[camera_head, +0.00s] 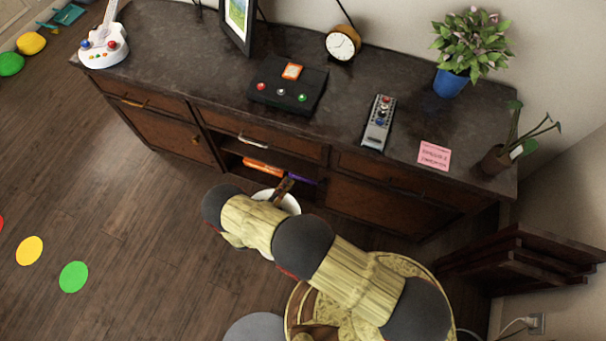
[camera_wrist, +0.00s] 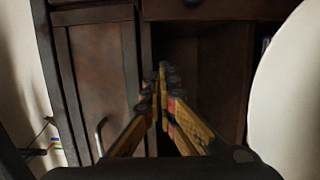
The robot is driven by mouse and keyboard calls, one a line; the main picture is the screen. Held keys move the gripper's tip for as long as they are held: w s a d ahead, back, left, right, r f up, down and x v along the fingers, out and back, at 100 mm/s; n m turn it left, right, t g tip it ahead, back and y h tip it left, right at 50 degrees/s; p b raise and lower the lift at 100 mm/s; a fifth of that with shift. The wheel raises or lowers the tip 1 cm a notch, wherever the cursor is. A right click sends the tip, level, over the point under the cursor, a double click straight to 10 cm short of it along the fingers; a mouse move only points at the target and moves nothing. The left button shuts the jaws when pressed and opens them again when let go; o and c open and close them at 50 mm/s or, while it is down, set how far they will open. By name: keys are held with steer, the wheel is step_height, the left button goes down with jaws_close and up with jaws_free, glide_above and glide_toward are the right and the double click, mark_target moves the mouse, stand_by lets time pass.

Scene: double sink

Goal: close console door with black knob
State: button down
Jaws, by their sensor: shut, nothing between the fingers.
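The console (camera_head: 200,50) is a long dark wooden cabinet along the wall. Its left door (camera_head: 165,133) and right door (camera_head: 375,208) look flush with the front in the head view, with an open shelf between them. In the wrist view a brown door panel (camera_wrist: 95,75) with a curved metal handle (camera_wrist: 98,136) stands left of a dark open compartment (camera_wrist: 195,70).
An orange item (camera_head: 262,167) and a purple item (camera_head: 302,178) lie in the open shelf. A black button box (camera_head: 288,88), a remote (camera_head: 379,123) and potted plants stand on top. A dark wooden piece (camera_head: 520,255) is at the right.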

steer(key=w+d+b, duration=0.3)
steer(key=w+d, duration=0.3)
steer(key=d, duration=0.3)
steer(key=shift+w+d, duration=0.1)
steer(key=shift+s+d, duration=0.2)
steer(key=shift+d, duration=0.4)
steer(key=shift+s+d, duration=0.2)
steer(key=shift+d, duration=0.35)
